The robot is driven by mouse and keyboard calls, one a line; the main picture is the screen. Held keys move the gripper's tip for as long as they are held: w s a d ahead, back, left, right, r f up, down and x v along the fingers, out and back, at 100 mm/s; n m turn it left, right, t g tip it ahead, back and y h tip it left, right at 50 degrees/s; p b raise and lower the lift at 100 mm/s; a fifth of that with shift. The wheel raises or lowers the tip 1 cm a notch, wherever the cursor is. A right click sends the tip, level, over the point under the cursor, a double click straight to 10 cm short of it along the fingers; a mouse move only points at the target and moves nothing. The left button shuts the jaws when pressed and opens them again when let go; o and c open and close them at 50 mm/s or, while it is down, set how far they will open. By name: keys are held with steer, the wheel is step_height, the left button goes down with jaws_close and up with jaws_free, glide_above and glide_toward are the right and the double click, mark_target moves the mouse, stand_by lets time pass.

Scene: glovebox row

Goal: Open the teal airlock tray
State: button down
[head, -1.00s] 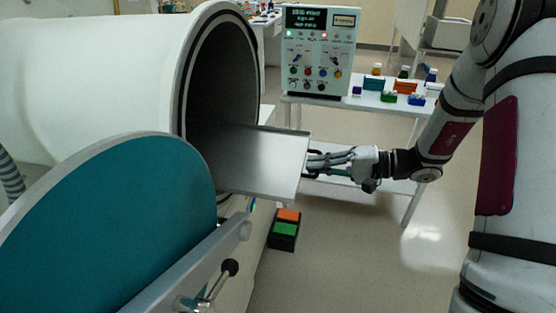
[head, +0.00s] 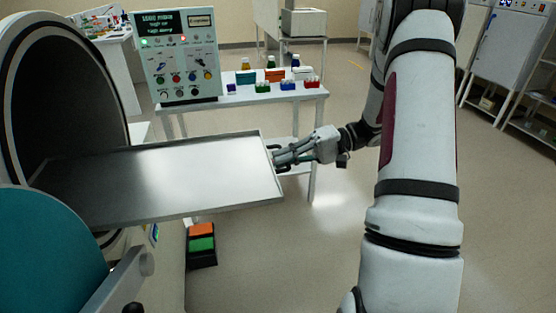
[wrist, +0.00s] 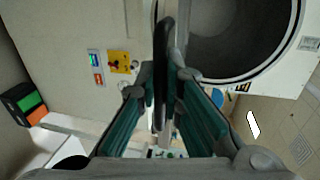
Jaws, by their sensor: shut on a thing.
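The airlock tray (head: 190,168) is a flat grey metal tray with a low rim. In the head view it sticks far out of the round dark airlock opening (head: 60,90) at the left. Its inner end is still inside the opening. My gripper (head: 277,158) is at the tray's outer right end, shut on the dark handle there. In the wrist view the handle (wrist: 163,75) runs upright between the two fingers. The teal round door (head: 45,250) stands swung open at the lower left.
A control panel (head: 178,55) stands behind the tray. A white table (head: 250,97) behind it holds several small coloured boxes and bottles. A pedal box with orange and green pads (head: 202,245) is on the floor below the tray.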

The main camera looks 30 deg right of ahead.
steer(key=shift+d, duration=0.2)
steer(key=c, duration=1.7)
jaws_free()
steer(key=v, duration=1.2)
